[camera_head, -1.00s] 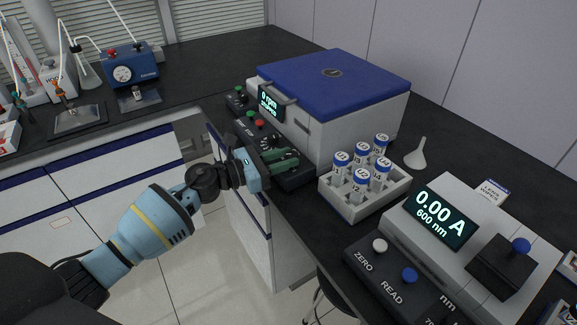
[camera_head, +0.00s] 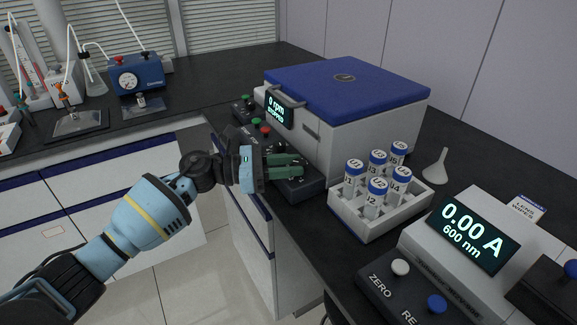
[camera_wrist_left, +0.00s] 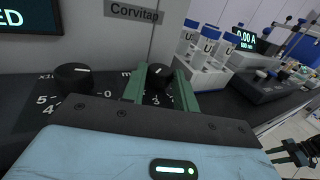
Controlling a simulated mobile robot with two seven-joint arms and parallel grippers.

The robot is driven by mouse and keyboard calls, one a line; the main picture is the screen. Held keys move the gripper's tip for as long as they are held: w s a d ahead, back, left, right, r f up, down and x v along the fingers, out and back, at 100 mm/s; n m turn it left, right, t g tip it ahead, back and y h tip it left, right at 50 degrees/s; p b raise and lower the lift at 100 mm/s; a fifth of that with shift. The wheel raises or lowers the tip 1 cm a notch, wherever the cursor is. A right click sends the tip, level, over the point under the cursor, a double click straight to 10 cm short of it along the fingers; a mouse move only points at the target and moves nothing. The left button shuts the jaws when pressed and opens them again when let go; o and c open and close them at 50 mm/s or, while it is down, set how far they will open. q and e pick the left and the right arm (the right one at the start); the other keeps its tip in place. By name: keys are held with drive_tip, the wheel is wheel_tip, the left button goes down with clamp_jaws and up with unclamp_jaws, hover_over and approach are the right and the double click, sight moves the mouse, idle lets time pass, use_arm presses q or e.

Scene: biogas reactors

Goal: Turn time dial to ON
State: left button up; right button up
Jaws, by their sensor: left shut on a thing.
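The centrifuge (camera_head: 355,135) has a blue lid and a lit display (camera_head: 278,108) reading 0 rpm, STOPPED. My left gripper (camera_head: 290,166) is at its front control panel. In the left wrist view, its green fingers stand on either side of the time dial (camera_wrist_left: 159,74), a black knob with a white pointer line tilted up to the right. The gripper is shut on this dial; its scale is largely hidden. The speed dial (camera_wrist_left: 75,76), with numbers and an x10 label, is to the left, free.
A white rack (camera_head: 375,222) of blue-capped tubes stands close to the right of the panel. Beyond it are a funnel (camera_head: 435,166) and a photometer (camera_head: 460,262) reading 0.00 A. Green and red buttons (camera_head: 265,129) lie left of my gripper. Bare black bench (camera_head: 195,104) is farther left.

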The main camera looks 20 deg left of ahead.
use_arm(q)
drive_tip(key=shift+r, duration=0.1)
drive_tip(key=o, duration=1)
drive_tip(key=b+v, duration=0.1)
drive_tip(key=v, duration=0.5)
drive_tip(key=shift+s+a, duration=0.1)
drive_tip(key=shift+a, duration=0.15)
drive_tip(key=shift+s+a, duration=0.35)
drive_tip(key=shift+a, duration=0.2)
